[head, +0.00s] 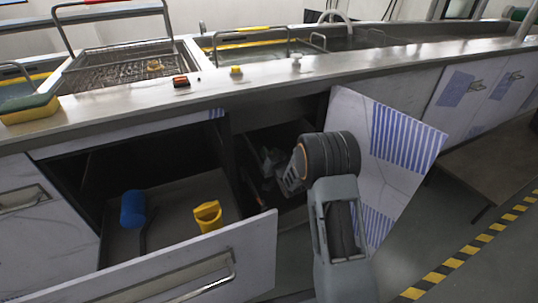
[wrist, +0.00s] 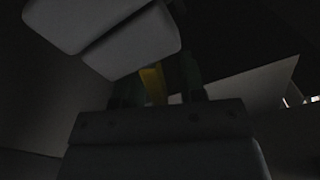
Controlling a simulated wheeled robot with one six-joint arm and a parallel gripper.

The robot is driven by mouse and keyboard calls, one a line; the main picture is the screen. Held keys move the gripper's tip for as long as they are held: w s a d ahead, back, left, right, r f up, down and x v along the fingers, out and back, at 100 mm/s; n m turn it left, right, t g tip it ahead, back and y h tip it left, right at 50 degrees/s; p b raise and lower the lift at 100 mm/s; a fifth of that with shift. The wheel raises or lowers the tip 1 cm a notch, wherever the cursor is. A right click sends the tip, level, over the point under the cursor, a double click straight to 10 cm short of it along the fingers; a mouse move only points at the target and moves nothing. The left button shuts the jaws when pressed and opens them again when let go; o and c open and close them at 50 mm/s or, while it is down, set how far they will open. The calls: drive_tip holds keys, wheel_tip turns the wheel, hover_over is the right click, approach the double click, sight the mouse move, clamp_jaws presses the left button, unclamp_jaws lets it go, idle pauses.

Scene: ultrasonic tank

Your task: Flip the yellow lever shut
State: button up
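A yellow bar, likely the lever (wrist: 153,86), shows in the dim wrist view, between the two dark fingers of my gripper (wrist: 160,88). A dark gap shows between the bar and the right finger, so the fingers look apart; I cannot tell whether either touches it. In the head view my gripper (head: 272,163) reaches into the dark open cabinet (head: 290,130) below the counter. My arm hides part of the opening, and the lever cannot be made out there.
The cabinet door (head: 395,140) hangs open right of my arm. An open drawer (head: 175,195) at left holds a blue-headed tool (head: 133,208) and a yellow object (head: 208,215). In the wrist view pale grey blocks (wrist: 130,45) sit close above the fingers.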

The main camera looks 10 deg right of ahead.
drive_tip(key=shift+w, duration=0.2)
drive_tip(key=shift+c, duration=0.4)
clamp_jaws()
